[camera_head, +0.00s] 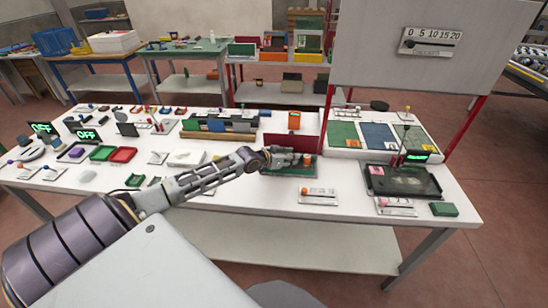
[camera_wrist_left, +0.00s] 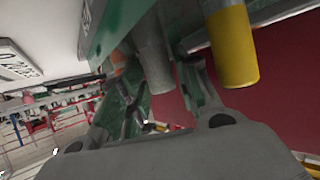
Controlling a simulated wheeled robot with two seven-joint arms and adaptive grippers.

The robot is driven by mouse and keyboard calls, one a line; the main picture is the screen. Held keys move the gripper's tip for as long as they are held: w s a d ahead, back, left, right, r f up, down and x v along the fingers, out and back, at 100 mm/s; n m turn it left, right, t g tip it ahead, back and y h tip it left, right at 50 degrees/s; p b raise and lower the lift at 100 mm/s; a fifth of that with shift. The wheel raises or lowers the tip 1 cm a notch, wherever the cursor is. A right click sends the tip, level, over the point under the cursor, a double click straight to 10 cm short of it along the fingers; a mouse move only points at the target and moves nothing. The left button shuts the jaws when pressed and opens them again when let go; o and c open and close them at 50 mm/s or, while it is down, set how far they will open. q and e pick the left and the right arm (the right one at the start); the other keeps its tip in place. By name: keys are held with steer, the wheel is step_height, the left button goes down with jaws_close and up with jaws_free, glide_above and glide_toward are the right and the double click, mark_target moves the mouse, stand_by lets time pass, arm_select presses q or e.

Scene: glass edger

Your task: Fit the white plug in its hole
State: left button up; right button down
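My left gripper (camera_head: 285,157) is at a small green board (camera_head: 285,170) with an upright red panel (camera_head: 294,122) behind it, near the middle of the table. The left wrist view shows the fingers (camera_wrist_left: 165,95) apart, with a pale grey cylinder (camera_wrist_left: 152,66) in line with the gap between them. I cannot tell whether they touch it, or whether it is the white plug. A yellow cylinder (camera_wrist_left: 233,48) and an orange piece (camera_wrist_left: 118,64) are beside it on the green board (camera_wrist_left: 115,25). The hole cannot be made out. My right gripper is not in view.
An orange knob on a white plate (camera_head: 318,196) lies right of the gripper. A dark tray (camera_head: 403,181) and green and blue panels (camera_head: 377,136) are farther right. Red posts (camera_head: 463,128) carry a large board above. Green and red trays (camera_head: 122,155) lie left.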

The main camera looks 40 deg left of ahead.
arm_select(q)
steer(key=shift+v, duration=2.7)
steer(key=p+v, duration=0.1)
steer(key=v, duration=0.5)
steer(key=shift+s+a+r, duration=0.15)
steer(key=shift+s+a, duration=0.05)
steer(key=shift+s, duration=0.05)
steer(key=shift+s, duration=0.1)
